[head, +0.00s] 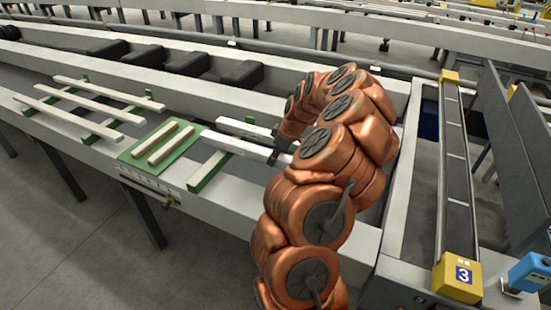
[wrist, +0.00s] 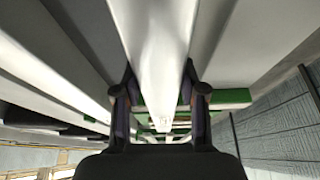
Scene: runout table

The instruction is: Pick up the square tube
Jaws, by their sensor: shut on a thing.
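The square tube (head: 238,147) is a pale, silvery-white straight bar at the middle of the runout table. Its right part is hidden behind my arm in the head view. In the wrist view the tube (wrist: 158,45) runs lengthwise between the two dark fingers of my gripper (wrist: 160,92), one finger on each side. My gripper is shut on it. In the head view the fingers are mostly hidden by my copper-coloured arm. Whether the tube touches its green support strip (head: 206,174) or is just above it, I cannot tell.
A similar pale bar (head: 240,127) lies parallel just behind the tube. A green board (head: 152,158) with two short bars is to the left. Further left, several long bars (head: 75,103) rest on green strips. A yellow block marked 3 (head: 458,278) stands at the right.

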